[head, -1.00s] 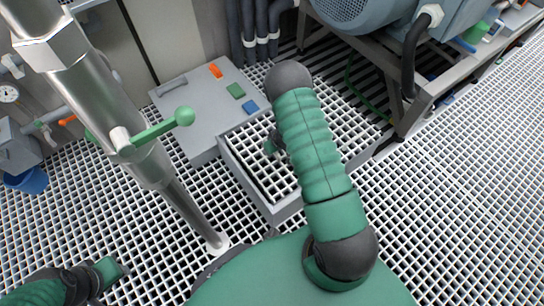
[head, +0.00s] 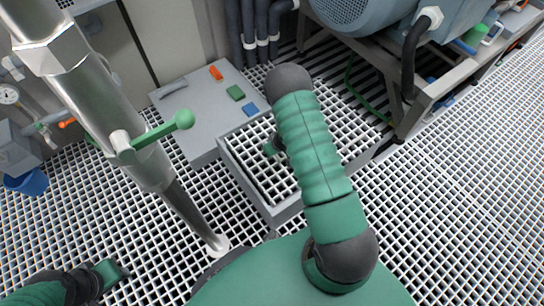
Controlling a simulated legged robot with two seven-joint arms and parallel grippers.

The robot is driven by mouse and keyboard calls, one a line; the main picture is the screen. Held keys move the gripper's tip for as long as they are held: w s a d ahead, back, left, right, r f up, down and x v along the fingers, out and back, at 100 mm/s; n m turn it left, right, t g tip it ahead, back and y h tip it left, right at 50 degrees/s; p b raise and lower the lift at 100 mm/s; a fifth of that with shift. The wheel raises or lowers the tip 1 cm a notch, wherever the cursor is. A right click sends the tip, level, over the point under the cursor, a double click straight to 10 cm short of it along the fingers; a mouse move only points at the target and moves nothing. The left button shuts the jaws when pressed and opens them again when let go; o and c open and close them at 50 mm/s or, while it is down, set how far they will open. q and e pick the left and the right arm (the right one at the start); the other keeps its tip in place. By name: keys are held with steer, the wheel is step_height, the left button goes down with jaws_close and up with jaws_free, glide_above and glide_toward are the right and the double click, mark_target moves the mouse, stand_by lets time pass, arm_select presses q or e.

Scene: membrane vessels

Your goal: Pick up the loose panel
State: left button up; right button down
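A flat grey panel (head: 190,118) with a bar handle (head: 172,89) at its far left corner lies on the floor grating in the head view. It is the likeliest loose panel. An orange, a green and a blue block lie on it. My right arm reaches over a grey-framed grating box (head: 236,176) beside the panel. My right gripper (head: 273,146) is over that box, right of the panel, mostly hidden behind my arm; its fingers cannot be made out. My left gripper (head: 121,271) is low at the left, over the floor grating, well apart from the panel.
A thick metal pipe (head: 130,140) with a green lever (head: 160,133) stands left of the panel. A blue-grey machine (head: 385,22) on a metal frame stands at the upper right. Dark pipes (head: 262,30) run down behind the panel. Open floor grating (head: 460,160) lies at the right.

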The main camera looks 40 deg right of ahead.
steer(key=shift+r, duration=0.1)
stand_by(0.8)
steer(key=shift+r+p, duration=0.6)
steer(key=shift+p, duration=0.1)
step_height(320, 180, up, 3)
steer(key=shift+f+p, duration=0.1)
steer(key=shift+p, duration=1.15)
steer(key=shift+s+a+r+p, duration=0.15)
steer(key=shift+s+a+p, duration=0.7)
steer(key=shift+a, duration=1.65)
steer(key=shift+s+a+r+p, duration=0.1)
steer(key=shift+s+a+p, duration=0.75)
steer(key=shift+a, duration=1.65)
steer(key=shift+s+a+r+p, duration=0.15)
steer(key=shift+s+a+p, duration=0.65)
steer(key=shift+a, duration=1.7)
